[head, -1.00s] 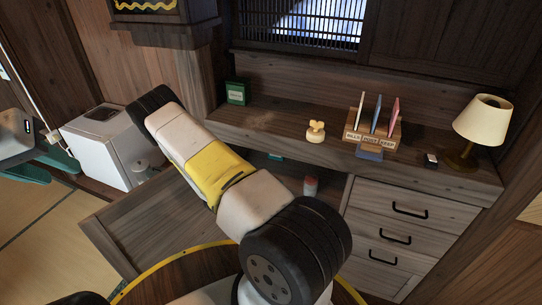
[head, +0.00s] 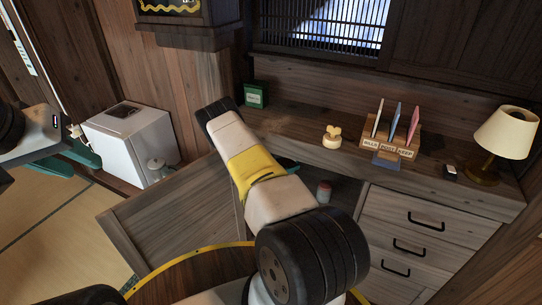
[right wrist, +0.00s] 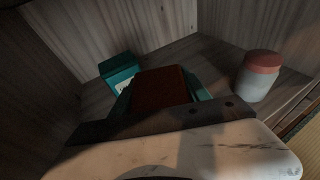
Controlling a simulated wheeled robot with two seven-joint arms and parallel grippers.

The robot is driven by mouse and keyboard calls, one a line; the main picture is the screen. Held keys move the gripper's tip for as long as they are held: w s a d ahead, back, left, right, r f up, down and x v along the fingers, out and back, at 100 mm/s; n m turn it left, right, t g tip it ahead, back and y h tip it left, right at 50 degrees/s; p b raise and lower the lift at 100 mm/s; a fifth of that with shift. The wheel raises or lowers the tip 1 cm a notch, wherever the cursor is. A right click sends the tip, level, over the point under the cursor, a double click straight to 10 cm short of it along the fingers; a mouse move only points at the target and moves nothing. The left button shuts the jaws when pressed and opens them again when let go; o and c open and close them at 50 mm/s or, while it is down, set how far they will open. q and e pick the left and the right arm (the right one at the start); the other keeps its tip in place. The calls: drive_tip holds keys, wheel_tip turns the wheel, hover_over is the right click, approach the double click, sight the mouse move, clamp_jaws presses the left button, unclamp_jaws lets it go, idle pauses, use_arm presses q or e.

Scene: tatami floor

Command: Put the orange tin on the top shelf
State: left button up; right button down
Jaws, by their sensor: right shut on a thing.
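My right gripper (right wrist: 160,95) is shut on a brownish-orange block-shaped thing, the orange tin (right wrist: 158,88), dark in the shade between its teal fingers. It is inside a wooden compartment. In the head view my right arm hides most of that gripper and the tin. My left gripper (head: 80,158) is at the left edge, open and empty, in front of the white box. The top shelf cannot be told apart for sure; the wooden counter (head: 300,125) above the compartment is in view.
A teal box (right wrist: 118,72) stands behind the held tin, and a red-lidded jar (right wrist: 258,78) is to its right. On the counter are a green tin (head: 256,95), a yellow ornament (head: 332,137), a letter rack (head: 390,145) and a lamp (head: 505,135). A white appliance (head: 130,140) stands left.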

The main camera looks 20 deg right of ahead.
drive_tip(key=shift+f, duration=1.45)
drive_tip(key=c, duration=0.5)
unclamp_jaws()
drive_tip(key=shift+f, duration=0.15)
drive_tip(key=shift+a+r, duration=0.2)
drive_tip(key=v, duration=1.1)
drive_tip(key=shift+s+a, duration=0.2)
drive_tip(key=shift+a, duration=0.1)
drive_tip(key=shift+r, duration=0.1)
